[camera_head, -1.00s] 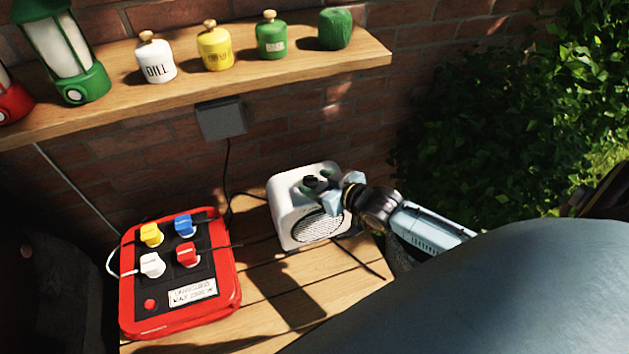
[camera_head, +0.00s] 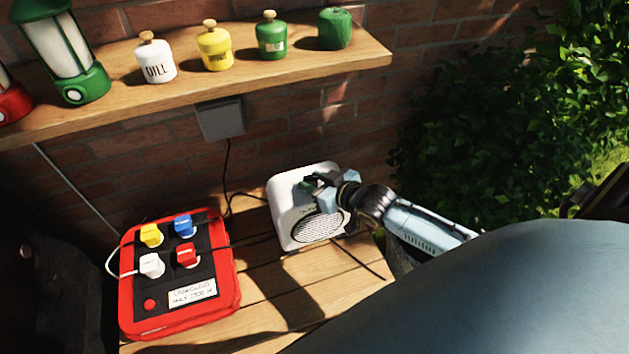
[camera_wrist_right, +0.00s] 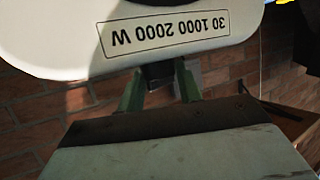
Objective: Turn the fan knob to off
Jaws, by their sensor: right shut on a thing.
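The white fan (camera_head: 284,212) stands on the wooden table with its round grille facing front. Its dark knob (camera_wrist_right: 158,74) is on the top face and is mostly hidden by the gripper in the head view. A label (camera_wrist_right: 165,35) reading "30 1000 2000 W" shows upside down in the right wrist view. My right gripper (camera_head: 317,182) reaches in from the right, with its green fingers closed on either side of the knob. The knob's pointer direction cannot be made out. My left gripper is not in view.
A red power box (camera_head: 228,296) with coloured plugs sits left of the fan. Cables (camera_head: 228,170) run behind it to a grey wall box (camera_head: 221,119). A shelf (camera_head: 365,58) with jars and lanterns hangs above. Bare planks (camera_head: 290,275) lie in front of the fan.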

